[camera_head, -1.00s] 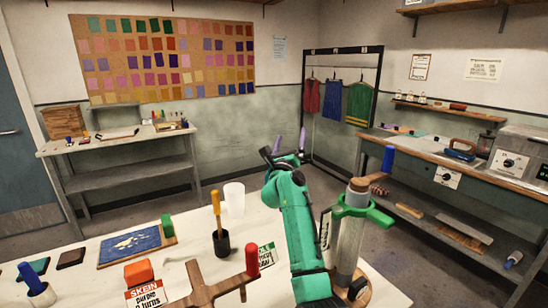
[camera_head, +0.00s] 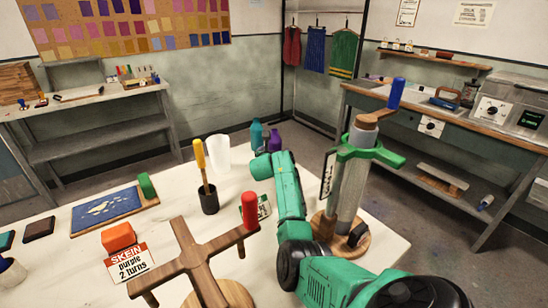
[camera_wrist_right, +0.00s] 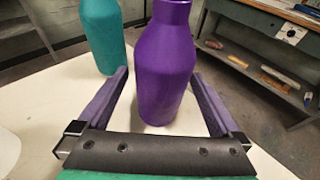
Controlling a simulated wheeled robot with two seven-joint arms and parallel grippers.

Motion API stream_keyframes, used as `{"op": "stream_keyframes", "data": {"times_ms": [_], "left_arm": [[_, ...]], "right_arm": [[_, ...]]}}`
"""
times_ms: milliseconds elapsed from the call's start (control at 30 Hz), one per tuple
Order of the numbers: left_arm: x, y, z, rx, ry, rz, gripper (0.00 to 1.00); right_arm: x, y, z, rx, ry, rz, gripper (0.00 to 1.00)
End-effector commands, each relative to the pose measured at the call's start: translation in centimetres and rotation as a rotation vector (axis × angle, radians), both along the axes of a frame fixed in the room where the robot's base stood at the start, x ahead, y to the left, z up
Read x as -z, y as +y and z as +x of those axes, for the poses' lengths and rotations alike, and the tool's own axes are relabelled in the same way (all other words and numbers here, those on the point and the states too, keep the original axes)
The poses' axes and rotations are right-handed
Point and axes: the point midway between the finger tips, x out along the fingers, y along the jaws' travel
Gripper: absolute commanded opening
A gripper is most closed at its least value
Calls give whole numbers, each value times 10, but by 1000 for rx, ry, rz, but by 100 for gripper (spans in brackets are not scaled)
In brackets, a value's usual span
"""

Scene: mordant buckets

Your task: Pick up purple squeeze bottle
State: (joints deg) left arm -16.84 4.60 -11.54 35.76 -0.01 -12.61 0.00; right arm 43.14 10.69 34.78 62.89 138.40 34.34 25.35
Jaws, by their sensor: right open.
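The purple squeeze bottle (camera_head: 275,139) stands upright near the far edge of the white table. In the right wrist view the purple bottle (camera_wrist_right: 167,65) stands between the two purple fingers of my right gripper (camera_wrist_right: 160,75), with a visible gap on each side. My right gripper is open and not shut on it. In the head view my green right arm reaches over the table toward the bottle, hiding its lower part and the fingers. My left gripper is not in view.
A teal bottle (camera_head: 256,134) stands just left of the purple one; it also shows in the right wrist view (camera_wrist_right: 102,35). A white cup (camera_head: 218,154) and a dark pot (camera_head: 208,203) stand left of my arm. A wooden winder (camera_head: 196,262) and a clamp post (camera_head: 352,185) stand close by.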

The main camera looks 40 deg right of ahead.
Motion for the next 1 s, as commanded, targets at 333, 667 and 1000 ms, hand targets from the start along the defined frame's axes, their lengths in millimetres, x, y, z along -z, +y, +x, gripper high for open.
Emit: {"op": "stream_keyframes", "data": {"times_ms": [333, 667, 1000], "left_arm": [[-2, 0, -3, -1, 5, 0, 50], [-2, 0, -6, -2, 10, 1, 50], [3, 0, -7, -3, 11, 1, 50]], "right_arm": [[-2, 1, 0, 0, 1, -1, 24], [-4, 0, 0, 0, -1, -1, 0], [-68, 0, 0, 0, -11, -3, 0]]}}
